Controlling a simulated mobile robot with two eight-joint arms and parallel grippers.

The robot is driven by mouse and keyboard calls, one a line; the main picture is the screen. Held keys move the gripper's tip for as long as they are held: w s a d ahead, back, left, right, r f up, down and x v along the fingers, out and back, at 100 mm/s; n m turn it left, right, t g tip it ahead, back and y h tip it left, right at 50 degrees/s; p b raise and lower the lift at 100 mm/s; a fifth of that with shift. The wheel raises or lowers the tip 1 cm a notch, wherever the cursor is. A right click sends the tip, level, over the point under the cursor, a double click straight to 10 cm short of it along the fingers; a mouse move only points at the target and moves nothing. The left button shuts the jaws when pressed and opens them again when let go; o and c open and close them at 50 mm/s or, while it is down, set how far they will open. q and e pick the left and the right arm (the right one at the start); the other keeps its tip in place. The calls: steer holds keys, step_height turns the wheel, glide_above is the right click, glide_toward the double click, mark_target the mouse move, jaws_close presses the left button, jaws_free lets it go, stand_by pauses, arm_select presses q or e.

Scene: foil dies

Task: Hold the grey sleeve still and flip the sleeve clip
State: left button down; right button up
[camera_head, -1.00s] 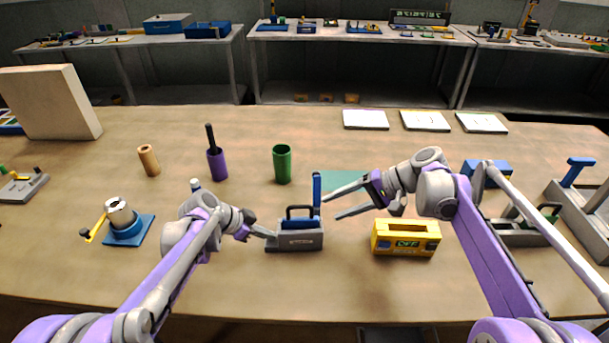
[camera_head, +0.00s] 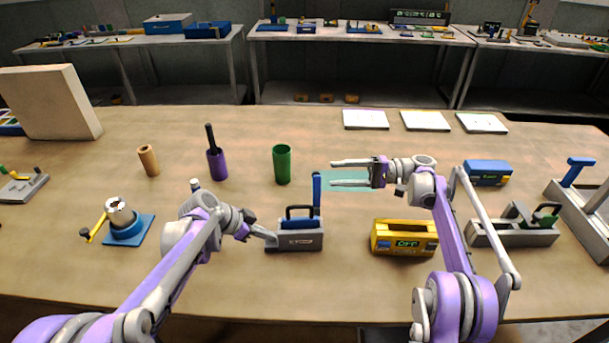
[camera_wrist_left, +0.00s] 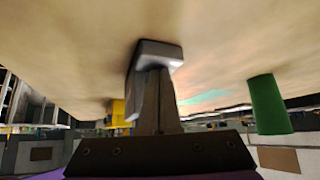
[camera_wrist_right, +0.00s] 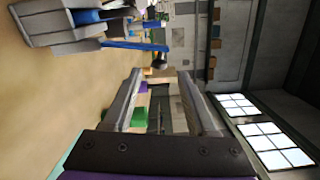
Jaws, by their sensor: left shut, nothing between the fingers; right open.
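The grey sleeve (camera_head: 298,243) stands on the table, with a blue insert (camera_head: 300,223) and a black handle (camera_head: 291,211) on top. A blue upright lever (camera_head: 317,188), which looks like the sleeve clip, rises at its right end. My left gripper (camera_head: 275,241) is shut and empty, its tips at the sleeve's left end; contact is hard to tell. The sleeve's end (camera_wrist_left: 156,52) shows past those fingers in the left wrist view. My right gripper (camera_head: 334,174) is open and empty, just right of the lever's top. The lever (camera_wrist_right: 132,46) lies outside its fingers in the right wrist view.
A yellow box with a display (camera_head: 404,238) stands right of the sleeve. A green cup (camera_head: 282,164) and a purple holder (camera_head: 217,165) stand behind. A teal mat (camera_head: 345,186) lies under the right gripper. A grey fixture (camera_head: 513,234) is further right. The table in front is clear.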

mark_target(316, 188)
steer(key=a, duration=0.9)
steer(key=shift+s+a, duration=0.35)
steer(key=shift+s, duration=0.1)
jaws_close()
stand_by(0.8)
